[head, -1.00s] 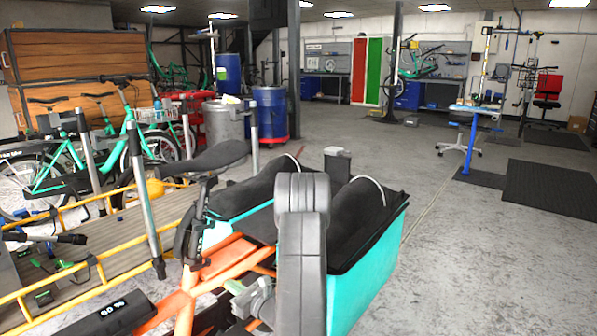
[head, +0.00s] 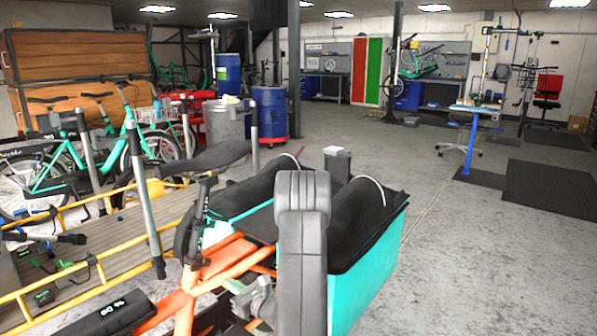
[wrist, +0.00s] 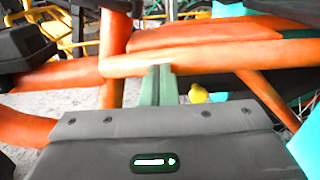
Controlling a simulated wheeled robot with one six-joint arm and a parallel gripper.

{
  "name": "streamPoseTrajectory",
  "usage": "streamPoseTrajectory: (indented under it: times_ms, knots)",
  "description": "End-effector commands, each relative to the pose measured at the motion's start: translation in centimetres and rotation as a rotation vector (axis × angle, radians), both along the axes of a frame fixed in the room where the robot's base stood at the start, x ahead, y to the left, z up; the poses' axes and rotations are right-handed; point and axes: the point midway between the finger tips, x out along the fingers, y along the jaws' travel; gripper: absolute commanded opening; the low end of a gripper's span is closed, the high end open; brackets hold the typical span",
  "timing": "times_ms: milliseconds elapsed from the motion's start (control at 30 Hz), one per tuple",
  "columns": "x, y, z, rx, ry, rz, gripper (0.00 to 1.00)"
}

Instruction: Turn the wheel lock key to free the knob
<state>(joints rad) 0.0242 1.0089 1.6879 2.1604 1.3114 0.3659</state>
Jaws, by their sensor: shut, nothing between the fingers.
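My gripper (wrist: 160,86) shows in the wrist view as two pale green-grey fingers pressed together, with nothing between them. The fingers point at the orange frame tubes (wrist: 190,62) of the cargo bike. A small yellow rounded piece (wrist: 198,93) shows just right of the fingers, apart from them in the picture. I cannot tell whether it is the key or the knob. The wheel lock cannot be clearly made out. In the head view the orange bike frame (head: 228,257) is in front of me, and my arm hides part of it.
The bike's turquoise cargo box (head: 375,262) with black lining stands to the right. A black saddle (head: 205,157) is behind the frame. A yellow railing (head: 100,270) and parked bikes are at the left.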

Motion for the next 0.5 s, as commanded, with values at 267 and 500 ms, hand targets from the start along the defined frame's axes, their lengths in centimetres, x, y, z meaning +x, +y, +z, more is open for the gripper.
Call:
streamPoseTrajectory:
  times_ms: [267, 500]
  knots:
    - [-1.9, -2.6, -0.1, 0.001, 0.001, -0.003, 0.0]
    - [-3.4, -4.4, -0.1, -0.001, 0.001, -0.002, 0.0]
